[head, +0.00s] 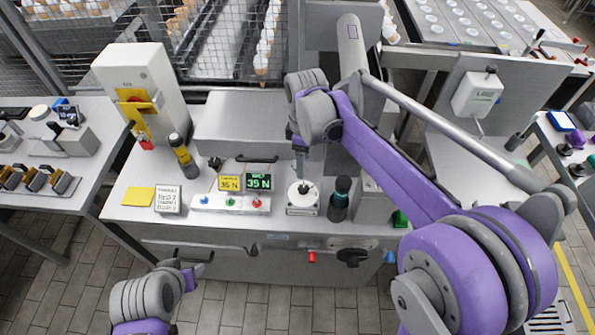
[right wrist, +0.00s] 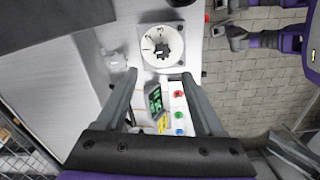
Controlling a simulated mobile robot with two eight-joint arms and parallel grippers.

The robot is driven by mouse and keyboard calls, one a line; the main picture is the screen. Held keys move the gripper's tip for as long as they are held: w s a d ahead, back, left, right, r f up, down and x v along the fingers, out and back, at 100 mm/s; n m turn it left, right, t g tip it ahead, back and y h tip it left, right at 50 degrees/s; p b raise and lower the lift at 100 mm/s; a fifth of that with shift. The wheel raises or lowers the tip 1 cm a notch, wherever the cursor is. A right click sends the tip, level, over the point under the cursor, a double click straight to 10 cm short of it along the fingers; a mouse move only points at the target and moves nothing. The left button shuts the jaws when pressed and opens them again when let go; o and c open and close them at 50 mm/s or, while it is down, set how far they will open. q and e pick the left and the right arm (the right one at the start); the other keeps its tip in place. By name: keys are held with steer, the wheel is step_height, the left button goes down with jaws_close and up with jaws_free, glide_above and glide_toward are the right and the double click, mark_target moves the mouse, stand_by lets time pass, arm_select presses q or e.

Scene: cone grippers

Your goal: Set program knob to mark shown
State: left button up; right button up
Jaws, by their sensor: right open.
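The program knob (right wrist: 163,49) is a dark knob on a round white dial with numbers, of which 2 and 3 look readable. In the head view the dial box (head: 303,208) stands near the front edge of the bench. My right gripper (head: 301,150) is above the dial; in the right wrist view its fingers (right wrist: 160,76) are apart, with nothing between the tips, short of the knob. A yellow display (head: 230,183) and a green-lit display (head: 260,182) both seem to read 35 N. My left gripper (head: 198,266) hangs before the bench front; its opening is unclear.
A strip with green, blue and red buttons (head: 231,203) lies left of the dial. A dark bottle-like object (head: 340,198) stands close to its right. A red piece and black knob (head: 352,257) are on the bench front.

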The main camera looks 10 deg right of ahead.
mark_target(304, 188)
steer(key=f, duration=1)
steer(key=shift+s+f, duration=0.2)
steer(key=shift+s, duration=0.05)
jaws_close()
